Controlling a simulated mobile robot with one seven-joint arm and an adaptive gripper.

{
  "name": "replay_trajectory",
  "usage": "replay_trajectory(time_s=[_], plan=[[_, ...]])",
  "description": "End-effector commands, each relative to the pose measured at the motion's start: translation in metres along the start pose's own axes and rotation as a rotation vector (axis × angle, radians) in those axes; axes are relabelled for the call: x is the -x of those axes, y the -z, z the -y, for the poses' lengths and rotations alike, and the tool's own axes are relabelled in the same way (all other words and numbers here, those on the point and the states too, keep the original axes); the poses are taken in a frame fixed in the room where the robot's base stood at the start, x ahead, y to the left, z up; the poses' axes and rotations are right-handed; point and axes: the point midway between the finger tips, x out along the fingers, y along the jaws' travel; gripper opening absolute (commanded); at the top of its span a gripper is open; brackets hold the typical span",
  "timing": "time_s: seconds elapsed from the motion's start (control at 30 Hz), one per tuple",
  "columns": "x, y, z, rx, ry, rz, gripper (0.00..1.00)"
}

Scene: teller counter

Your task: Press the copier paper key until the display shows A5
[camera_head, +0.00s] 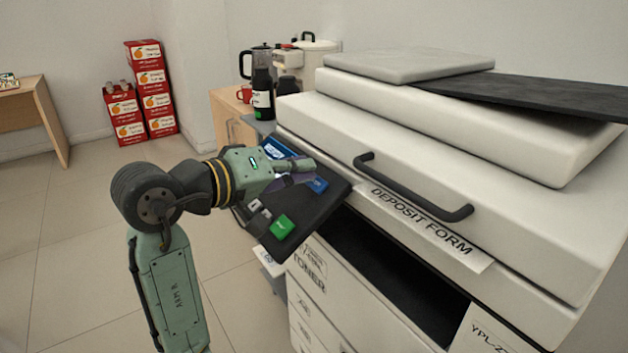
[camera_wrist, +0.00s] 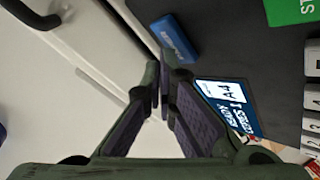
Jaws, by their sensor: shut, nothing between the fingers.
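The copier (camera_head: 430,140) stands at the right with a dark control panel (camera_head: 305,222) on its front. The blue paper key (camera_head: 319,185) is on the panel near the copier body; in the wrist view (camera_wrist: 174,38) its lettering is sideways. The display (camera_wrist: 228,106) is blue and white and reads ready, copies 1 and A4. My gripper (camera_head: 309,166) is over the panel, shut and empty. In the wrist view its fingertips (camera_wrist: 163,72) are together just below the blue key in the picture; whether they touch it I cannot tell.
A green start key (camera_head: 282,226) and grey keys (camera_head: 262,210) share the panel. The copier lid has a black handle (camera_head: 410,190). A coffee maker (camera_head: 261,85) and red mug (camera_head: 244,93) stand behind. Red boxes (camera_head: 150,95) are stacked at the wall; the floor at left is clear.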

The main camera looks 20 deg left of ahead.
Motion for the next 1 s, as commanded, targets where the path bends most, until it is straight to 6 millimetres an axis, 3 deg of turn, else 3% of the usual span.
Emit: replay_trajectory(time_s=[1.0], plan=[[-0.0059,-0.0042,0.0039,0.0,0.0,0.001,0.0]])
